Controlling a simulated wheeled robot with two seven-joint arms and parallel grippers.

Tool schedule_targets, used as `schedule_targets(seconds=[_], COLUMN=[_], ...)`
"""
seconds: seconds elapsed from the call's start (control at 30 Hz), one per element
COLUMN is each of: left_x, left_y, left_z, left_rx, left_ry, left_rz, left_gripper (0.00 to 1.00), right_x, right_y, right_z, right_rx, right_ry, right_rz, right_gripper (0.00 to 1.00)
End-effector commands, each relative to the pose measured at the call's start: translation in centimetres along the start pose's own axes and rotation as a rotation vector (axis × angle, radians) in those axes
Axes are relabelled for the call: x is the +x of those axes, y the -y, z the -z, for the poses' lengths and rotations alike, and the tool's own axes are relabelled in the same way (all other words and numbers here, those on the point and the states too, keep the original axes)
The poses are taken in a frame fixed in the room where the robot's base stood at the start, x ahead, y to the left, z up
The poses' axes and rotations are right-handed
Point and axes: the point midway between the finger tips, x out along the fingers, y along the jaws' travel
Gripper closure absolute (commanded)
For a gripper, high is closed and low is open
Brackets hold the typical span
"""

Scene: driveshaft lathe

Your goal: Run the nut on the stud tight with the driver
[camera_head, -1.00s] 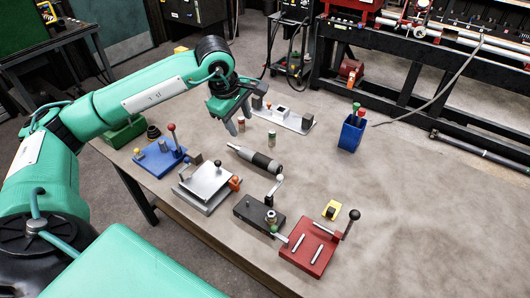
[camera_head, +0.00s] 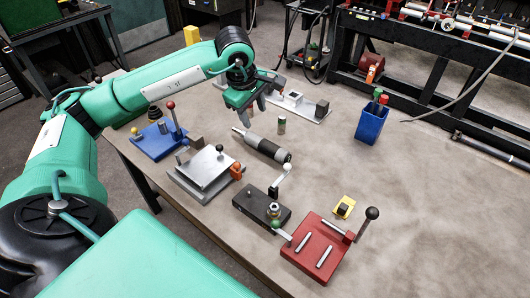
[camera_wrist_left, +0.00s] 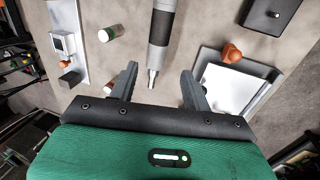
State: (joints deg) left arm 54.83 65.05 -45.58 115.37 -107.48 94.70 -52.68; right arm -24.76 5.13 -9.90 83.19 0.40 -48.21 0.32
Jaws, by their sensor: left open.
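The driver (camera_head: 262,146), a grey and black cylinder with a thin metal tip, lies on the table. It also shows in the left wrist view (camera_wrist_left: 160,35), its tip pointing towards my gripper. My left gripper (camera_head: 252,108) is open and empty above the table, near the driver's tip end. In the left wrist view the tip appears between the open fingers (camera_wrist_left: 158,75); the height gap is unclear. A dark block (camera_head: 250,205) carries a small metal nut-like part (camera_head: 273,210) and a crank; I cannot tell if this is the nut on its stud. My right gripper is not in view.
The table's right side is clear.

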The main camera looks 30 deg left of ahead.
Motion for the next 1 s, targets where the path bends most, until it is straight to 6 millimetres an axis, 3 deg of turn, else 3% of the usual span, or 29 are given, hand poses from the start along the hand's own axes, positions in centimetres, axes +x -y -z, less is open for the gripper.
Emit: schedule_targets(seconds=[0.27,0.53,0.83,1.0], left_x=[2.5,7.7,10.2,12.7], left_y=[0.3,0.2,0.1,-0.1], left_z=[-0.1,-0.1,-0.2,-0.6], left_rx=[0.000,-0.001,0.000,0.000], left_ry=[0.002,0.001,0.001,0.002], left_rz=[0.003,0.003,0.002,0.003], left_gripper=[0.51,0.51,0.51,0.51], right_x=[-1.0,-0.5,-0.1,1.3], right_y=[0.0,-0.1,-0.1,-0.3], right_z=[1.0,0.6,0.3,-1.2], right_rx=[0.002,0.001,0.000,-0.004], right_ry=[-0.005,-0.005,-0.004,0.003], right_rz=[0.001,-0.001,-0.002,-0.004], right_gripper=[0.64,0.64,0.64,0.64])
